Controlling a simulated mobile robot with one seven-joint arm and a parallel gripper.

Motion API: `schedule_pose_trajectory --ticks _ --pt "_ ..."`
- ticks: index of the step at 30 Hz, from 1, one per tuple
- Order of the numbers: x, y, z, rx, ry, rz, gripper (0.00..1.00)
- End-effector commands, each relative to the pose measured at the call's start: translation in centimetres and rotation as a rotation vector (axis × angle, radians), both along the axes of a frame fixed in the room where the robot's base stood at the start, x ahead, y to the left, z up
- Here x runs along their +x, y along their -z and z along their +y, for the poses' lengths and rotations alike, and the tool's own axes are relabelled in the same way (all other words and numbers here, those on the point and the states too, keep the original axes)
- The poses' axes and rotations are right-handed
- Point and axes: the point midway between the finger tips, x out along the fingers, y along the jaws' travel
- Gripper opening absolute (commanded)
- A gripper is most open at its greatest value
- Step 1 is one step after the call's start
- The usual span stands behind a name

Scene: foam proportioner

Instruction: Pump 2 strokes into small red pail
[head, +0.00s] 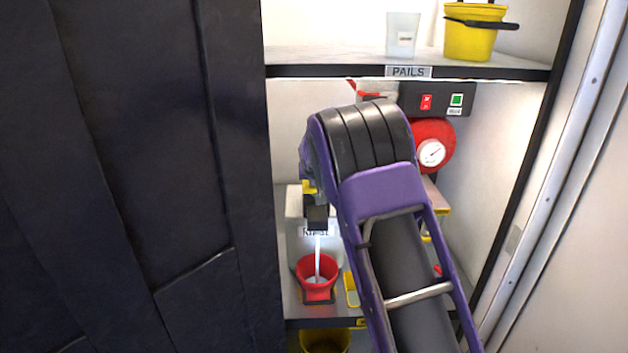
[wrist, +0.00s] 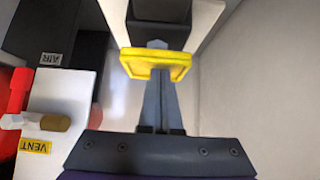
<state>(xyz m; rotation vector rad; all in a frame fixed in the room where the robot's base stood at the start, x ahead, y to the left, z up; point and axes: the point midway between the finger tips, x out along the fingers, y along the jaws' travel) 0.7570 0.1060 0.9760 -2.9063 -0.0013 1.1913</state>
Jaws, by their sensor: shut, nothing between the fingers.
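The small red pail (head: 317,285) stands on the lower ledge in the head view. A pale stream (head: 317,258) runs down into it from a dark spout (head: 317,218). A yellow part (head: 309,187) shows just above the spout, partly behind my arm. In the wrist view, my gripper (wrist: 158,50) is shut and empty, its fingertips overlapping a yellow pad (wrist: 155,68) below a dark block. Whether they touch the pad is unclear. In the head view, my purple arm hides the fingers and much of the pump.
A shelf labelled PAILS (head: 408,72) holds a yellow bucket (head: 469,38) and a translucent cup (head: 402,36). Below are a red-rimmed gauge (head: 432,152) and a switch panel (head: 437,99). A VENT label (wrist: 35,147) and a brown-tipped lever (wrist: 54,123) are at left in the wrist view.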

Motion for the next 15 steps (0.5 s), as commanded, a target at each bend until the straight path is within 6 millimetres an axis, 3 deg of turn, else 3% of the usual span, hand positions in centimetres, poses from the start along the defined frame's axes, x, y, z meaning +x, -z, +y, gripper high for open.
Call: schedule_pose_trajectory --ticks 10,15 --pt "-0.3 0.4 -0.1 -0.001 0.001 0.013 0.00" --pt "-0.3 -1.7 -0.4 -0.001 0.002 0.009 0.00"
